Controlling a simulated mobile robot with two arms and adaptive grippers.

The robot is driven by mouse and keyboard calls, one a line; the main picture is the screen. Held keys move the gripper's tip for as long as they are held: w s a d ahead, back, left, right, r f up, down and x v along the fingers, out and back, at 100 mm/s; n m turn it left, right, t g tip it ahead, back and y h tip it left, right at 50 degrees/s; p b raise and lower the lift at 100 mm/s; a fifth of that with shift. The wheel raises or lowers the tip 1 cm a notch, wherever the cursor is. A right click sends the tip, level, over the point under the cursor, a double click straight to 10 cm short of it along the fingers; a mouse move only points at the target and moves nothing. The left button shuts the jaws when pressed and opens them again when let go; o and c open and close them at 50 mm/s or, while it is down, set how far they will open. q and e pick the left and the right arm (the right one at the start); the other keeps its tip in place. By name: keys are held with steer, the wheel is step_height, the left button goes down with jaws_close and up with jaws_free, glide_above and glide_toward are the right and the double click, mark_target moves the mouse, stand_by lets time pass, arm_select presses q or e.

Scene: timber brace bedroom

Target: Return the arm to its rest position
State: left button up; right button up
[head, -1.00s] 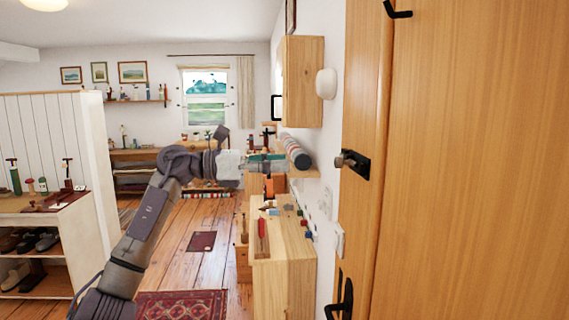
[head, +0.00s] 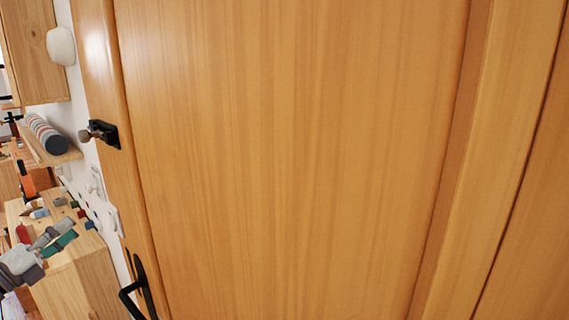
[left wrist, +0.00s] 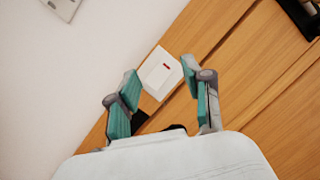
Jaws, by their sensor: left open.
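My left gripper (head: 56,240) is at the lower left of the head view, in front of the low wooden cabinet (head: 85,278). Its teal-padded fingers are apart and nothing shows between them there. In the left wrist view, the open fingers (left wrist: 160,88) frame a white switch plate with a red mark (left wrist: 159,72), which lies beyond them; I cannot tell how far. Most of my left arm is outside the head view. My right gripper is not in view.
A wooden door (head: 290,160) with a black handle (head: 133,290) and a dark latch (head: 102,133) fills most of the head view. A striped roll (head: 46,133) lies on a shelf at left. Small items stand on the cabinet top.

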arm_select(q)
step_height(320, 180, down, 27)
steer(key=s+n+g+y, duration=0.1)
steer(key=s+n+y, duration=0.1)
steer(key=n+y, duration=0.75)
steer(key=s+d+f+n+g, duration=0.25)
steer(key=s+f+n, duration=0.3)
steer(key=f, duration=0.55)
steer(key=s+d+f+n+g, duration=0.2)
steer(key=s+d+f+n, duration=0.3)
steer(key=f, duration=0.6)
steer(key=s+d+f+n+g, duration=0.2)
steer(key=s+d+f+g, duration=0.1)
steer(key=s+f, duration=0.6)
steer(key=s+d+f+n+g, duration=0.2)
steer(key=s+d+f+g, duration=0.15)
steer(key=s+f, duration=0.5)
steer(key=s+d+f+n+g, duration=0.1)
steer(key=s+d, duration=0.5)
steer(key=s, duration=0.6)
steer(key=s+d+f+n+g, duration=0.2)
steer(key=s+d+f+g, duration=0.2)
steer(key=s, duration=0.9)
steer(key=d+f, duration=0.1)
steer(key=d, duration=0.1)
steer(key=shift+d, duration=0.35)
